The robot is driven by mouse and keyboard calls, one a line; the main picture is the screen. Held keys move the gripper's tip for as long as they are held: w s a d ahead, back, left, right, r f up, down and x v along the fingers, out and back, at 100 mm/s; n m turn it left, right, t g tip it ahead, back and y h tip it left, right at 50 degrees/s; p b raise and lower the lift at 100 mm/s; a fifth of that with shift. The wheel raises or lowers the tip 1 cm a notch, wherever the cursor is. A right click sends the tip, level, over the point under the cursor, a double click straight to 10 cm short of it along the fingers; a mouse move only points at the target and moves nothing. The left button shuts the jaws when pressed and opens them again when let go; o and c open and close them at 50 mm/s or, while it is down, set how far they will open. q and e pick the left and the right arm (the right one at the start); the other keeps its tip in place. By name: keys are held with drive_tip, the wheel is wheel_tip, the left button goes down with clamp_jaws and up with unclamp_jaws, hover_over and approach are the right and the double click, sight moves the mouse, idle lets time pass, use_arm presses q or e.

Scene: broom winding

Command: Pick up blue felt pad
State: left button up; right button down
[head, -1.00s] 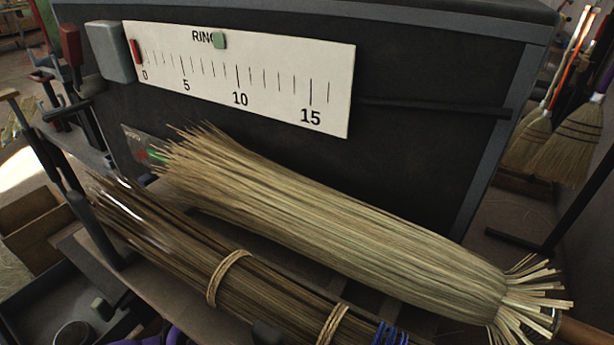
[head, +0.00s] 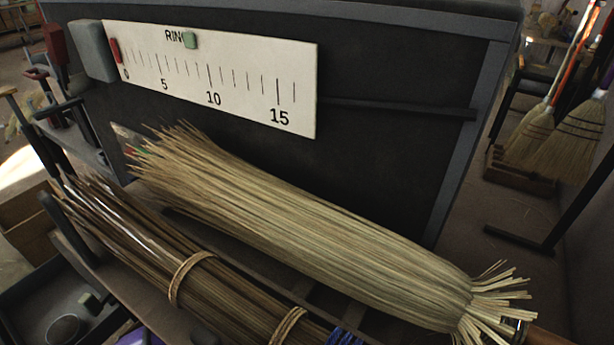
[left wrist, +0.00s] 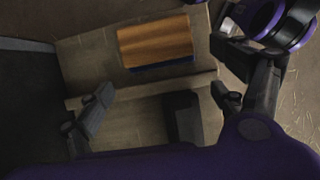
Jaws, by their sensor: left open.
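In the left wrist view, a dark blue strip, likely the blue felt pad (left wrist: 168,67), shows along the lower edge of an orange-brown block (left wrist: 154,41). The block covers the rest of it. Both are on a pale wooden surface (left wrist: 85,62). My left gripper (left wrist: 158,100) is open, with its fingers spread wide and nothing between them. The blue strip shows beyond the gap between the fingers.
A ledge runs across the wooden surface, with a dark block (left wrist: 183,118) below it. In the head view, a straw bundle (head: 300,225) and a tied dark bundle (head: 150,245) lie before a black panel (head: 400,150) with a scale (head: 230,85).

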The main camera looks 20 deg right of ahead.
use_arm(q)
drive_tip(key=s, duration=0.1)
drive_tip(key=s+d, duration=0.2)
drive_tip(key=shift+d+f, duration=0.2)
drive_tip(key=shift+f, duration=0.05)
drive_tip(key=shift+s+f, duration=0.1)
drive_tip(key=shift+f, duration=0.2)
use_arm(e)
drive_tip(key=shift+s+d+f, duration=0.1)
drive_tip(key=shift+s+f, duration=0.2)
drive_tip(key=shift+s, duration=0.05)
use_arm(q)
drive_tip(key=shift+c, duration=0.3)
drive_tip(key=c, duration=1.2)
use_arm(e)
drive_tip(key=shift+w+r, duration=0.2)
drive_tip(key=shift+w, duration=0.05)
